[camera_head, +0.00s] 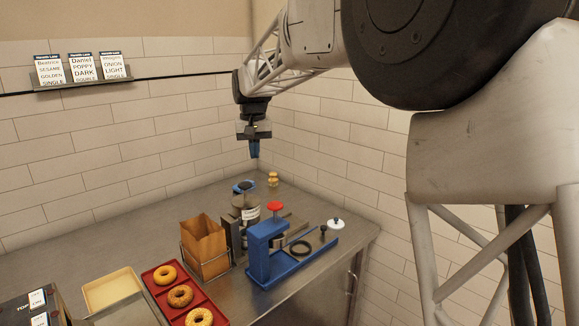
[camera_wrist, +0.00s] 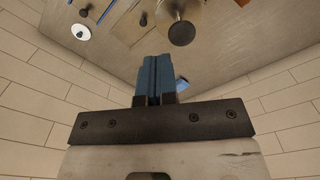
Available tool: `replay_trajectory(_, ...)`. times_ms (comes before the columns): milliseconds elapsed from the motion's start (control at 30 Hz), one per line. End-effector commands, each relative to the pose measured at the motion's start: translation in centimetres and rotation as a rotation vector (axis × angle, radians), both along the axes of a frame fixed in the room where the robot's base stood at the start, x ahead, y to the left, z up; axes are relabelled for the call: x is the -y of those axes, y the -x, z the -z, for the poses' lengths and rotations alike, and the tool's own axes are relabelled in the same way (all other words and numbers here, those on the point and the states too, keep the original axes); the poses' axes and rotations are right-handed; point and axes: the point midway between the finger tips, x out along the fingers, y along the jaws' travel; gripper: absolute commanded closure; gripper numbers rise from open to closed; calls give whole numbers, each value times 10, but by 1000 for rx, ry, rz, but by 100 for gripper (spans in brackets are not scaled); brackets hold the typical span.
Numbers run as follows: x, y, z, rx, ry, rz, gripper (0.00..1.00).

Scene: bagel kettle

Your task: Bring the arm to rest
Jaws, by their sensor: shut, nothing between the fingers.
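My gripper (camera_head: 254,149) hangs in the air above the back corner of the steel counter (camera_head: 150,228), in front of the tiled wall. Its blue fingers point down and are together, with nothing between them. In the wrist view the shut blue fingers (camera_wrist: 154,72) show in the middle. The gripper is clear of everything on the counter below it. My arm reaches in from the upper right.
On the counter are a blue press (camera_head: 262,255) with a red knob, a paper bag (camera_head: 204,243) in a wire holder, a red tray (camera_head: 163,297) with three bagels, and a cream tray (camera_head: 112,290). Order cards (camera_head: 83,68) stand on a wall shelf.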

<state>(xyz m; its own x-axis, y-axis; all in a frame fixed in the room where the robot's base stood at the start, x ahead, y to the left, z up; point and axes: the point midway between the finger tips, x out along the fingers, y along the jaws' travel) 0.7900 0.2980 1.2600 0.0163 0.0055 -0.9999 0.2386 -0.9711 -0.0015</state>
Motion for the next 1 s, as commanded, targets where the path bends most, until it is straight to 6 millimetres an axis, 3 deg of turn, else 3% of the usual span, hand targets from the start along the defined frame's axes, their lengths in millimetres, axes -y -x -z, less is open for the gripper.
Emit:
replay_trajectory(433,100,91,-14,46,-12,59,100)
replay_trajectory(1000,203,228,3,108,-22,135,100)
